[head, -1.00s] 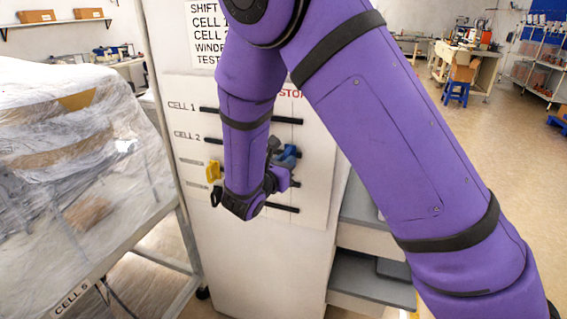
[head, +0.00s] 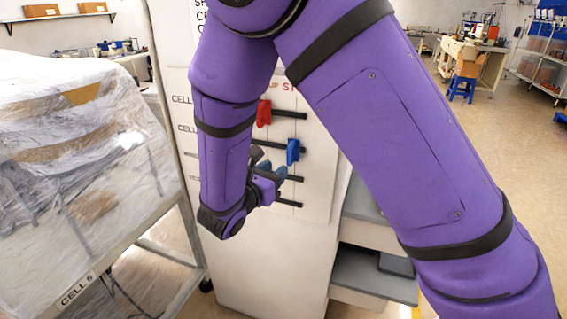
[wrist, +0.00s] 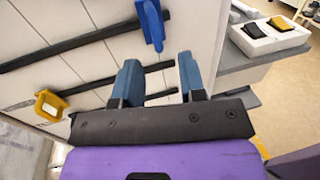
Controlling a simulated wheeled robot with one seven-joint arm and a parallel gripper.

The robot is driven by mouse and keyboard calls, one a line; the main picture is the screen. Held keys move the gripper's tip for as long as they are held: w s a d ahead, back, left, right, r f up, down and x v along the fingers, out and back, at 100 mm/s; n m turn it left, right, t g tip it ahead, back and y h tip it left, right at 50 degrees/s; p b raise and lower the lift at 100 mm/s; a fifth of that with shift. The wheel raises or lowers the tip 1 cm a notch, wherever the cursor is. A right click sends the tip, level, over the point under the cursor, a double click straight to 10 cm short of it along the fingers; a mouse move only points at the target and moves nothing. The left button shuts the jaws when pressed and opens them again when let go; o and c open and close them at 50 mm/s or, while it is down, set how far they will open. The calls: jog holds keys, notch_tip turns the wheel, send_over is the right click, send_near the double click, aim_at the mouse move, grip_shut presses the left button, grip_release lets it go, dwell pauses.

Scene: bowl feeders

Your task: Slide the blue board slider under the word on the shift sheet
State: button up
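The blue slider (head: 293,151) sits near the right end of the CELL 2 rail, below the red STOP heading (head: 290,86). In the wrist view the blue slider (wrist: 152,24) is just beyond my fingertips, apart from them. My gripper (head: 270,168) is below and left of the slider in the head view. In the wrist view my gripper (wrist: 160,75) is open, its two blue fingers apart with nothing between them. The shift sheet (head: 200,14) shows at the top, mostly hidden behind my arm; its words are cut off.
A red slider (head: 264,112) sits on the CELL 1 rail above. A yellow slider (wrist: 50,104) is at the left of a lower rail. A plastic-covered frame (head: 75,150) stands left of the board. Grey shelves (head: 372,275) jut out on the right.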

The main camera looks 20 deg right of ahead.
jog(key=shift+v, duration=1.25)
jog(key=s+d+r+m+g+y, duration=0.2)
jog(key=s+d+r+m+g, duration=0.4)
jog(key=d, duration=0.3)
jog(key=s+d+r+m+g+y, duration=0.1)
jog(key=s+d+r+m+g, duration=0.35)
jog(key=d+m, duration=0.35)
jog(key=s+r+m+t+y, duration=0.2)
jog(key=s+r+m+y, duration=0.2)
jog(key=s+m+y, duration=0.1)
jog(key=s+d+r+m+t+y, duration=0.1)
jog(key=s+r+m+y, duration=0.3)
jog(key=s+m, duration=0.3)
jog(key=shift+s+r+m+t+y, duration=0.3)
jog(key=shift+s+y, duration=0.3)
jog(key=shift+s, duration=0.45)
